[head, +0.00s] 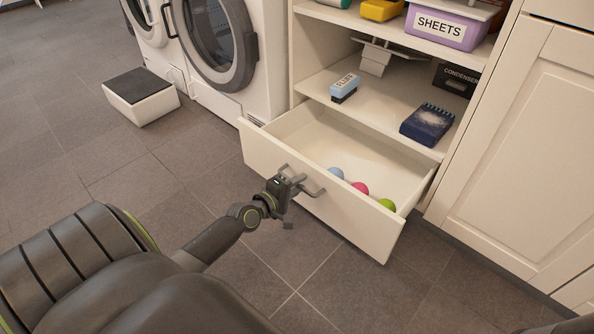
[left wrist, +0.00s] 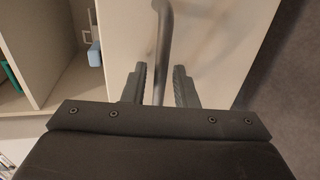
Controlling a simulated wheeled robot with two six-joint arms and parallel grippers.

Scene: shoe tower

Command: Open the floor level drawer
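The floor level drawer (head: 320,197), with a cream front, stands pulled out from the bottom of the shelf cabinet. Its inside shows, with a blue ball (head: 336,173), a pink ball (head: 360,188) and a green ball (head: 387,204) along the front. My left gripper (head: 292,183) is at the grey bar handle (head: 314,192) on the drawer front. In the left wrist view the handle bar (left wrist: 163,40) runs between the two fingers of my left gripper (left wrist: 160,80). The fingers stand apart, with small gaps beside the bar. My right gripper is out of view.
Shelves above the drawer hold a blue box (head: 344,88), a dark blue notebook (head: 427,124), a black box (head: 455,80) and a purple bin (head: 440,28). Washing machines (head: 250,90) and a white step box (head: 142,100) are at left. The floor in front is clear.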

